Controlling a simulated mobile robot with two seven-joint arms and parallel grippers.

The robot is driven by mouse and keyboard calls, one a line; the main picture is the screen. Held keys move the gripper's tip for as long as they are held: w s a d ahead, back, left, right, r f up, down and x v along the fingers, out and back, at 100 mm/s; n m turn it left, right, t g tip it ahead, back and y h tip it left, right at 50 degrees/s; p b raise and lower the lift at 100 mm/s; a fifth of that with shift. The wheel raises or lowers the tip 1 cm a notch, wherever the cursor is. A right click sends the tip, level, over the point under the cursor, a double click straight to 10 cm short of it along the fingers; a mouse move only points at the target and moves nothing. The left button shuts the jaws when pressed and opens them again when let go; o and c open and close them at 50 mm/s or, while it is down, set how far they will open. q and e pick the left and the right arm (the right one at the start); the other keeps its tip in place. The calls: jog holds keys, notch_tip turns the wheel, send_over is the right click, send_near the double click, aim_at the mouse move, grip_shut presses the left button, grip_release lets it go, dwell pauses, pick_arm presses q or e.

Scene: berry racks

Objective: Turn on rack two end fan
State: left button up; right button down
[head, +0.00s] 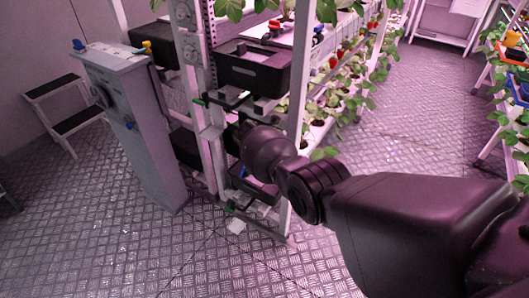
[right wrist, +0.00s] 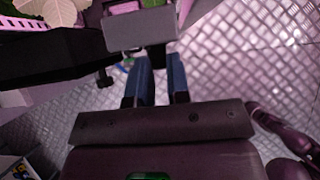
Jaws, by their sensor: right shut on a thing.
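The near rack's end post (head: 190,70) stands left of centre in the head view, with a small grey box (head: 210,132) on it. My right arm reaches in from the right to this rack end. In the right wrist view my right gripper (right wrist: 157,62) has its two dark blue fingers at a grey block (right wrist: 140,32). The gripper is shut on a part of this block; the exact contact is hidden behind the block. I cannot make out a fan or the state of any switch. My left gripper is not in view.
A grey cabinet (head: 135,125) with knobs stands left of the rack. A black crate (head: 252,68) sits on the rack above my right wrist. Plants (head: 345,85) line the rack behind. A step stool (head: 62,108) is at the left. The metal floor (head: 110,240) in front is clear.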

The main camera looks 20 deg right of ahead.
jog(key=shift+s+f, duration=0.1)
jog(key=shift+f, duration=0.05)
jog(key=c, duration=1.1)
grip_release()
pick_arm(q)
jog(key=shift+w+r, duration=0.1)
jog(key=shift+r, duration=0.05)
pick_arm(e)
jog(key=shift+r, duration=0.2)
pick_arm(q)
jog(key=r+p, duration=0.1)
jog(key=p, duration=0.1)
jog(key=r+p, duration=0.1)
jog(key=p, duration=0.1)
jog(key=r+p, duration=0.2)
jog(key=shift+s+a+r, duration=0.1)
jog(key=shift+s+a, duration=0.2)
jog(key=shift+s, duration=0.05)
pick_arm(e)
jog(key=v, duration=1)
jog(key=shift+s+a+r, duration=0.15)
jog(key=shift+a+r, duration=0.05)
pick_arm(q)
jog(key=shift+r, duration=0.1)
